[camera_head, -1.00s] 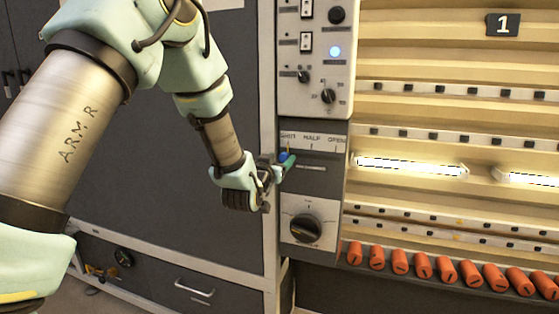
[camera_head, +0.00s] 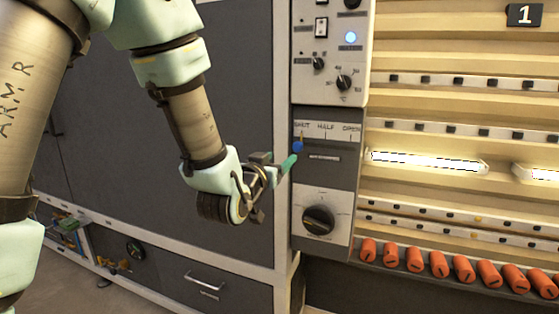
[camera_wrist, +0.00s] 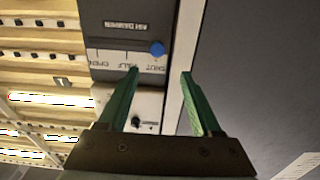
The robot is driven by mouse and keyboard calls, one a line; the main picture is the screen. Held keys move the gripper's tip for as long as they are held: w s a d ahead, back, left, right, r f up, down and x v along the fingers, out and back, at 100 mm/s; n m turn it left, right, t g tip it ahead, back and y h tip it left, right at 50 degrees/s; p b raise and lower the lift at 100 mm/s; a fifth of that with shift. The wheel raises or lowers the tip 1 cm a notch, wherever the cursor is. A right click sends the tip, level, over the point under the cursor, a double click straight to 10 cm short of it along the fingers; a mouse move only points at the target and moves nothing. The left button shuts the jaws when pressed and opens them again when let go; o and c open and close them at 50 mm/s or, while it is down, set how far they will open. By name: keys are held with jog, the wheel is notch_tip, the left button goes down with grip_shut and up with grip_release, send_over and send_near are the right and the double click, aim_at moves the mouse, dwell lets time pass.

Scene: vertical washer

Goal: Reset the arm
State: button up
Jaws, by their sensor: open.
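My gripper (camera_head: 280,163) is in front of the washer's control column, left of its slider panel. In the wrist view my gripper (camera_wrist: 160,75) shows two green fingers spread apart with nothing between them. The blue slider knob (camera_head: 297,146) sits at the SHUT end of the panel marked SHUT, HALF and OPEN. The knob (camera_wrist: 157,48) appears beyond the fingertips in the wrist view, apart from them. The slider panel (camera_head: 335,172) is dark grey.
A black rotary dial (camera_head: 318,220) is below the slider panel, and smaller knobs and a lit blue button (camera_head: 351,37) are above. Shelves with orange cylinders (camera_head: 463,268) are at right. A grey cabinet (camera_head: 110,150) stands behind my arm. A drawer handle (camera_head: 206,281) is low.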

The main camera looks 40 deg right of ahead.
dwell(0.3)
jog(key=w+a+f+n+g+y, duration=0.1)
jog(key=w+a+f+n+y, duration=0.3)
jog(key=a, duration=0.7)
jog(key=w+a+f+n+y, duration=0.1)
jog(key=w+a+f+y, duration=0.55)
jog(key=a, duration=0.55)
jog(key=s+a+f+n+g+y, duration=0.1)
jog(key=s+a, duration=0.4)
jog(key=a, duration=0.6)
jog(key=s+a+f+n+g+y, duration=0.2)
jog(key=s+a+g, duration=0.4)
jog(key=a, duration=0.4)
jog(key=shift+a+n+y, duration=0.4)
jog(key=shift+n+y, duration=0.25)
jog(key=shift+n, duration=0.45)
